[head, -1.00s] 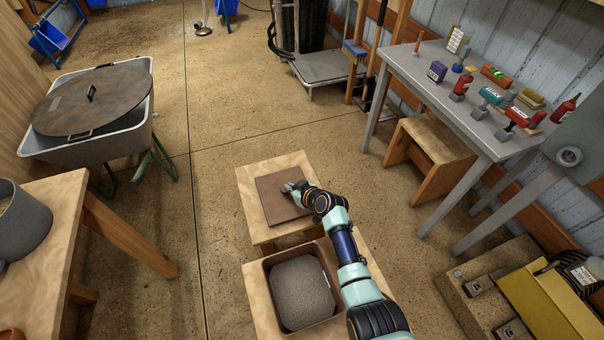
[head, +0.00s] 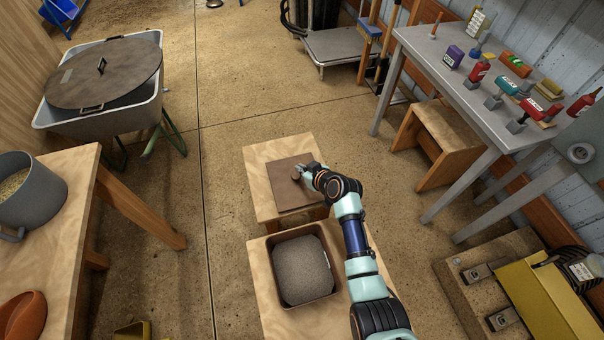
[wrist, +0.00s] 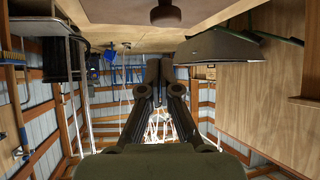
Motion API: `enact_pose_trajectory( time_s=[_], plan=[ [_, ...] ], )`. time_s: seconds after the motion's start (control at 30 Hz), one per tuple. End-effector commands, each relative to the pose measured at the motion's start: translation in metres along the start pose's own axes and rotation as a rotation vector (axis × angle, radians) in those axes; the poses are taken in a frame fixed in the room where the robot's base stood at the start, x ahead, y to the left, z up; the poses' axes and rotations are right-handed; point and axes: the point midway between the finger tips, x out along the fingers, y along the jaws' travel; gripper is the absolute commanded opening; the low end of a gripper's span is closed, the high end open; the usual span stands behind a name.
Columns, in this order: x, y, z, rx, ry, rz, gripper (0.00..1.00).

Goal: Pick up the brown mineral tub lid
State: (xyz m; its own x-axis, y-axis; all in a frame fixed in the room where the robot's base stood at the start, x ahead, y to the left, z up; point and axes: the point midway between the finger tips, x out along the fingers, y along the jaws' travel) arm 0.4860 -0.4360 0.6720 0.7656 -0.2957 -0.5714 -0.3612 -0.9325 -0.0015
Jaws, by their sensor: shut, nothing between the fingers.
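The brown square lid (head: 284,197) lies flat on a low wooden stool (head: 262,154). Its round knob (head: 296,173) stands up near the middle. My gripper (head: 307,168) is beside the knob on its right, over the lid's right part. In the wrist view the scene is upside down: the lid (wrist: 120,10) and its dark knob (wrist: 166,14) show at the top edge. There the gripper's fingers (wrist: 154,68) are together and empty, apart from the knob in the picture. The open brown tub (head: 272,290), filled with grey granular mineral, stands just nearer than the lid.
A grey table (head: 415,42) with tools and bottles stands at the right. A wheelbarrow (head: 155,105) with a large round lid (head: 125,68) is at the left. A wooden bench (head: 70,200) holds a grey pot (head: 40,200). The floor between is clear.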

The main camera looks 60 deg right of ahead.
Motion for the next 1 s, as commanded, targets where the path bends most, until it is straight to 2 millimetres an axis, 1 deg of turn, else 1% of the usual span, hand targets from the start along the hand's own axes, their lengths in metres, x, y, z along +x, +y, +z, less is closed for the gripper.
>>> enact_pose_trajectory(
  time_s=[0.03,0.1,0.23,0.33,0.4,0.43,0.6,0.63,0.67,0.83,1.0],
  plan=[
    [-0.007,0.000,-0.011,-0.002,0.003,0.000,0.00],
    [-0.017,0.000,-0.024,-0.002,0.001,0.000,0.00],
    [-0.031,-0.001,-0.043,-0.001,-0.002,-0.001,0.00],
    [-0.036,-0.001,-0.050,-0.001,-0.004,-0.002,0.00],
    [-0.038,-0.001,-0.052,0.000,-0.007,-0.002,0.00],
    [-0.038,-0.001,-0.052,0.001,-0.007,-0.002,0.02],
    [-0.038,-0.001,-0.052,0.001,-0.006,-0.002,0.30],
    [-0.038,-0.001,-0.052,0.001,-0.006,-0.002,0.28],
    [-0.038,-0.001,-0.052,0.001,-0.006,-0.002,0.33],
    [-0.038,-0.001,-0.052,0.000,-0.006,-0.002,0.62],
    [-0.038,-0.001,-0.052,0.000,-0.005,-0.002,0.62]
  ],
)
